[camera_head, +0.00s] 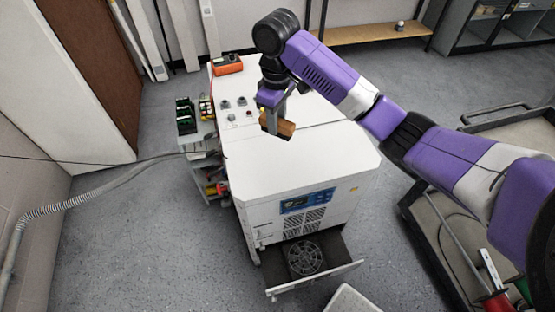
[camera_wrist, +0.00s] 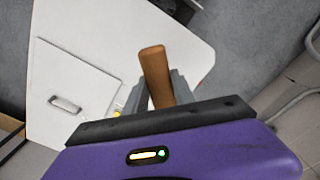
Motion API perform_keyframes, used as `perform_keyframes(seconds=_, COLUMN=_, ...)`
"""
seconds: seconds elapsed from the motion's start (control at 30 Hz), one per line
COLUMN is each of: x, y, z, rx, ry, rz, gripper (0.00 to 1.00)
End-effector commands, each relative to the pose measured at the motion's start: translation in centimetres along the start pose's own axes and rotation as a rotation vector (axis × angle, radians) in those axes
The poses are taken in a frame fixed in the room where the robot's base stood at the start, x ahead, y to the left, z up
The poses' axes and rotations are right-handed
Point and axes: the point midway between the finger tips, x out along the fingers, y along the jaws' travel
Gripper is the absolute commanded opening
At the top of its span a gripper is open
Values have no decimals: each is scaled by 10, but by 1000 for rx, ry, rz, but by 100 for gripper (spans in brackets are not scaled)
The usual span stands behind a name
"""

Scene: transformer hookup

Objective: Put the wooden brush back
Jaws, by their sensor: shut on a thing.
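The wooden brush (camera_head: 286,129) is a brown wooden piece held at the end of my arm, above the white cabinet's top. My gripper (camera_head: 272,122) is shut on it. In the wrist view its brown wooden handle (camera_wrist: 155,70) sticks out between the grey fingers of my gripper (camera_wrist: 160,95), slightly tilted. The brush's other end is hidden by the gripper body. The brush appears apart from the cabinet top, though the exact height is hard to tell.
The white cabinet (camera_head: 290,165) has an open lower drawer with a round fan grille (camera_head: 306,257). An orange device (camera_head: 227,64) lies on its far left corner. A side rack (camera_head: 205,150) with tools stands left. A dark cart (camera_head: 440,240) is at right.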

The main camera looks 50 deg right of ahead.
Motion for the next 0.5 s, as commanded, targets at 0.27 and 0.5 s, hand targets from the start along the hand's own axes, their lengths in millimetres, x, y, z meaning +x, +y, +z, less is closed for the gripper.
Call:
perform_keyframes(seconds=0.27, x=52, y=-4, z=0, rx=1, ry=-2, rz=-7, gripper=0)
perform_keyframes(seconds=0.5, x=64, y=-1, z=-6, rx=-1, ry=13, rz=0, gripper=0)
